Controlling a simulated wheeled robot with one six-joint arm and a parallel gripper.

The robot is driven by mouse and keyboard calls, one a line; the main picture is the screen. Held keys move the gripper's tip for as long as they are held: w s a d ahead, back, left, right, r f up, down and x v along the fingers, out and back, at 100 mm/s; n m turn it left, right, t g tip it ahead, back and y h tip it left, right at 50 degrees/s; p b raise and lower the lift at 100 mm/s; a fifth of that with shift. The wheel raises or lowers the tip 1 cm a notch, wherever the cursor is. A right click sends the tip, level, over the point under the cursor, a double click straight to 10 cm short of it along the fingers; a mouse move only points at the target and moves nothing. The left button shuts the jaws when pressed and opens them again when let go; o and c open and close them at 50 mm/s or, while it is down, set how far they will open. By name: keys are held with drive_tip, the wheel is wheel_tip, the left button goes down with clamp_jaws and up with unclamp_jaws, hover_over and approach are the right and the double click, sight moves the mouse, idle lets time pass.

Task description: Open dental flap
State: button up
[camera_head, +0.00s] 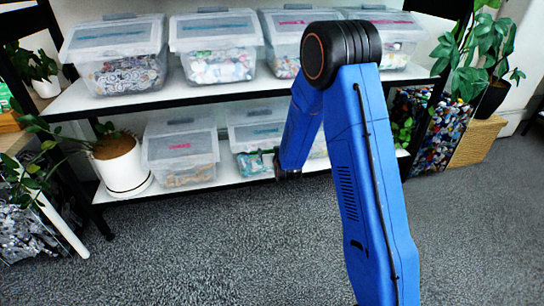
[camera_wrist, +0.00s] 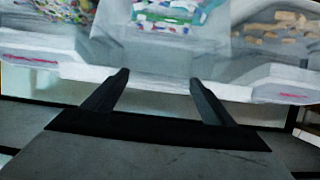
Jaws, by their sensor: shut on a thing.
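The dental bin is the clear middle bin on the lower shelf; its front wall shows in the head view (camera_head: 250,147) behind my arm. Its colourful packets show through the clear plastic in the wrist view (camera_wrist: 170,14). Its pale, see-through flap (camera_wrist: 158,92) lies between my two black fingers. My gripper (camera_wrist: 158,78) is shut on the flap, with the fingers some way apart. In the head view my gripper is at the front of this bin, mostly hidden by my blue arm. How far the flap is tilted is unclear.
A clear bin with a pink label (camera_head: 180,160) stands left of the dental bin. More lidded bins (camera_head: 213,48) line the upper shelf (camera_head: 150,103) above. A potted plant (camera_head: 122,170) is at the left. The carpet (camera_head: 220,250) in front is clear.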

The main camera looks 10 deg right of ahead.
wheel_tip(320, 180, up, 4)
drive_tip(key=shift+r+g, duration=0.25)
drive_tip(key=shift+g, duration=0.75)
drive_tip(key=shift+c, duration=0.2)
wheel_tip(320, 180, up, 6)
drive_tip(key=w, duration=0.1)
drive_tip(key=shift+w, duration=0.35)
drive_tip(key=shift+o, duration=0.2)
drive_tip(key=shift+w+r, duration=0.25)
drive_tip(key=shift+r, duration=0.25)
drive_tip(key=shift+w+r, duration=0.25)
drive_tip(key=shift+r, duration=0.2)
drive_tip(key=o, duration=1.5)
drive_tip(key=v, duration=1.7)
drive_tip(key=shift+s, duration=0.25)
